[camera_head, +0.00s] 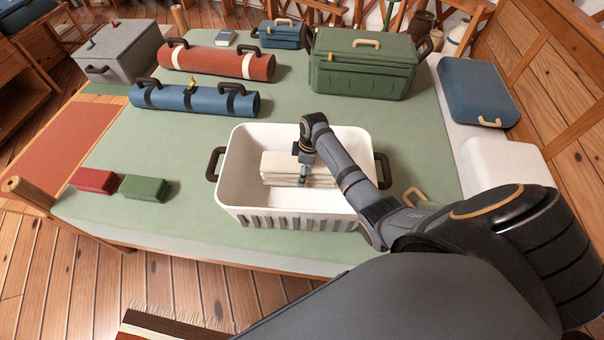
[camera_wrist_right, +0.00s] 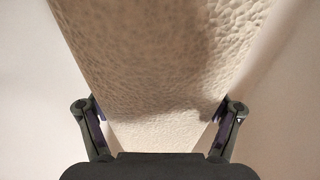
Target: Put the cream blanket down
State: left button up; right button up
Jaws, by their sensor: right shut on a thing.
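The cream blanket (camera_head: 275,166), a folded stack with several layers, is inside the white basket (camera_head: 240,165) with dark side handles. My right gripper (camera_head: 303,172) reaches down into the basket from above and is shut on the blanket. In the right wrist view the cream textured blanket (camera_wrist_right: 155,60) fills the space between the two fingers of my right gripper (camera_wrist_right: 160,112). I cannot tell whether the blanket's underside touches the basket floor. My left gripper is not in view.
The basket stands on a green-topped table (camera_head: 130,215). Red (camera_head: 95,180) and green (camera_head: 144,187) folded bundles lie left of it. Blue (camera_head: 195,100) and red (camera_head: 217,63) rolls and a green box (camera_head: 365,65) are behind. A blue case (camera_head: 478,90) is at right.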

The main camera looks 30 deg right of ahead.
jog(key=shift+f, duration=1.05)
jog(key=shift+f, duration=0.15)
jog(key=o, duration=1.7)
jog(key=r, duration=0.4)
jog(key=d+r+p, duration=0.1)
jog(key=r, duration=0.3)
jog(key=s+r, duration=0.1)
jog(key=r, duration=0.3)
jog(key=shift+d+r+p, duration=0.1)
jog(key=shift+d+p, duration=0.15)
jog(key=shift+p, duration=0.1)
